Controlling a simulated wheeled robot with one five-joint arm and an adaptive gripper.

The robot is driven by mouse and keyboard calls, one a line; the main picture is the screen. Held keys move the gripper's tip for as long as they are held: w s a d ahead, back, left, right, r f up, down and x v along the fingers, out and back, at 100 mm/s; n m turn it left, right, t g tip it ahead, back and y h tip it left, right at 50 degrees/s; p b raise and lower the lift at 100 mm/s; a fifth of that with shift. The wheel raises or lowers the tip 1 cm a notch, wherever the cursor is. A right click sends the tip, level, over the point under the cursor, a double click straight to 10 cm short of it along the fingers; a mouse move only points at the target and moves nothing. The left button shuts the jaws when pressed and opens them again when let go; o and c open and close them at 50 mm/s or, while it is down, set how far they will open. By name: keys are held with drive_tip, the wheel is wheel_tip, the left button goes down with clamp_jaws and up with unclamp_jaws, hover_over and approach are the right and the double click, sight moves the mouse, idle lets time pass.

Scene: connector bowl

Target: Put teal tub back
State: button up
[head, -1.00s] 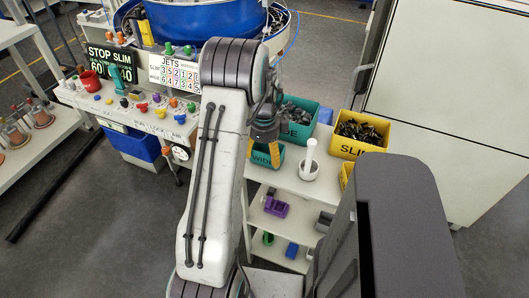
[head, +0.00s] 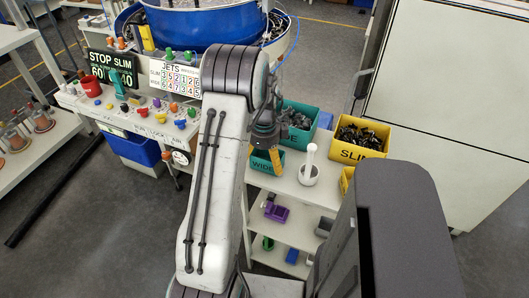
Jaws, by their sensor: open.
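A small teal tub (head: 262,166) marked WIDE sits at the left front of the white cart's top. Part of it is hidden behind my gripper. A larger teal bin (head: 314,112) full of dark parts stands behind it. My gripper (head: 277,160) is open, pointing down, with a yellow finger in front of the small tub's right part. I cannot tell whether it touches the tub. The small tub's inside is mostly hidden.
The white cart (head: 296,187) has lower shelves with small coloured items. A control panel (head: 140,112) and blue bowl machine (head: 200,25) are at left and back.

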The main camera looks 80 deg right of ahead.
wheel_tip(320, 180, up, 12)
drive_tip(key=b, duration=0.2)
drive_tip(key=w+a+r+n+t, duration=0.1)
drive_tip(key=w+a+r+n, duration=0.2)
drive_tip(key=w+a+n, duration=0.7)
drive_tip(key=w+a+r+n, duration=0.3)
drive_tip(key=w+a+n, duration=0.4)
drive_tip(key=w, duration=0.5)
drive_tip(key=w+a+n+t, duration=0.1)
drive_tip(key=w+a+n, duration=0.2)
drive_tip(key=a+n, duration=1.1)
drive_tip(key=s+a+f+n, duration=0.1)
drive_tip(key=s+a+n, duration=0.1)
drive_tip(key=a+n, duration=0.2)
drive_tip(key=s+a+f+n+t, duration=0.1)
drive_tip(key=s+a+n, duration=0.2)
drive_tip(key=a, duration=0.6)
drive_tip(key=shift+a+n, duration=0.2)
drive_tip(key=shift+n, duration=0.3)
drive_tip(key=shift+s, duration=0.1)
drive_tip(key=shift+r+p, duration=0.75)
drive_tip(key=shift+r, duration=0.05)
